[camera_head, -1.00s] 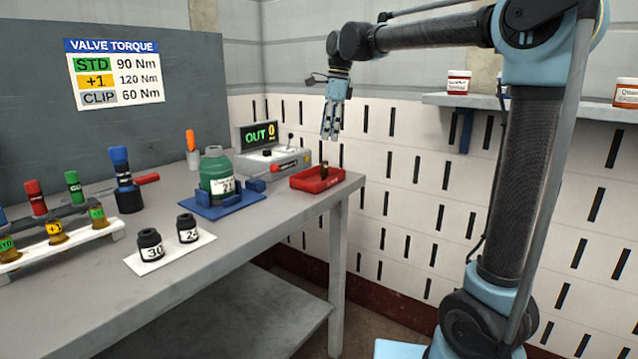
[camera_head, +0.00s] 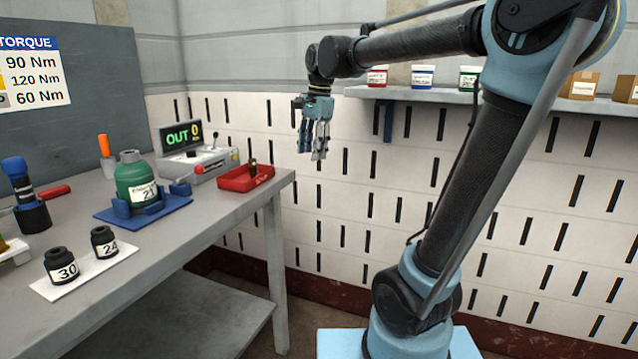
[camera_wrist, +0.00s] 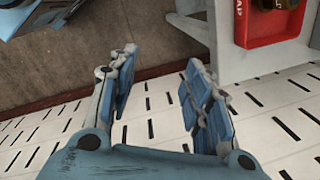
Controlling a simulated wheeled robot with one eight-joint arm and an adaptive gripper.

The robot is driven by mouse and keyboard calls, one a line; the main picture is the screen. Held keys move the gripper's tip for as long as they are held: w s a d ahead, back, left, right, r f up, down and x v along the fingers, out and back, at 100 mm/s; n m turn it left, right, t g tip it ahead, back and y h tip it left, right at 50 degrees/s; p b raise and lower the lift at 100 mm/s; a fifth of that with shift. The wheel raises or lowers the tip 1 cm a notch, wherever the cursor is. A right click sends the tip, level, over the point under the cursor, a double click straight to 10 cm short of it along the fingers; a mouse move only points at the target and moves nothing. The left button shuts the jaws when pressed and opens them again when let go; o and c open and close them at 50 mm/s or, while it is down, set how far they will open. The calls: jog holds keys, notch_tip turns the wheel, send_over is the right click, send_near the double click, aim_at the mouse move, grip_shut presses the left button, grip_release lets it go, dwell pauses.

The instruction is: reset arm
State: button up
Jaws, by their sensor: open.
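My gripper (camera_head: 315,152) hangs fingers-down at the end of my raised arm, to the right of the workbench (camera_head: 200,228) and in front of the slotted white wall. In the wrist view my gripper (camera_wrist: 158,85) has its fingers apart with nothing between them. Below it are the dark floor and wall, with the bench's corner at the top right. The gripper touches nothing that I can see.
A red tray (camera_head: 262,180) with a small brass-coloured piece sits at the bench's right end; it also shows in the wrist view (camera_wrist: 262,42). Left of it stand a display box (camera_head: 205,165), a green canister (camera_head: 130,175) and two black sockets. A shelf (camera_head: 420,96) with jars and boxes runs behind my arm.

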jog(key=s+d+f+n, duration=0.5)
jog(key=s+d+f, duration=0.5)
jog(key=f, duration=0.3)
jog(key=s+d+f+n+t+h, duration=0.1)
jog(key=s+d+f+n, duration=0.4)
jog(key=s+d+f, duration=0.4)
notch_tip(320, 180, down, 4)
jog(key=d, duration=0.2)
jog(key=shift+s+d+t+h, duration=0.3)
jog(key=shift+s+d, duration=0.05)
jog(key=shift+w+f, duration=0.15)
jog(key=shift+w, duration=0.3)
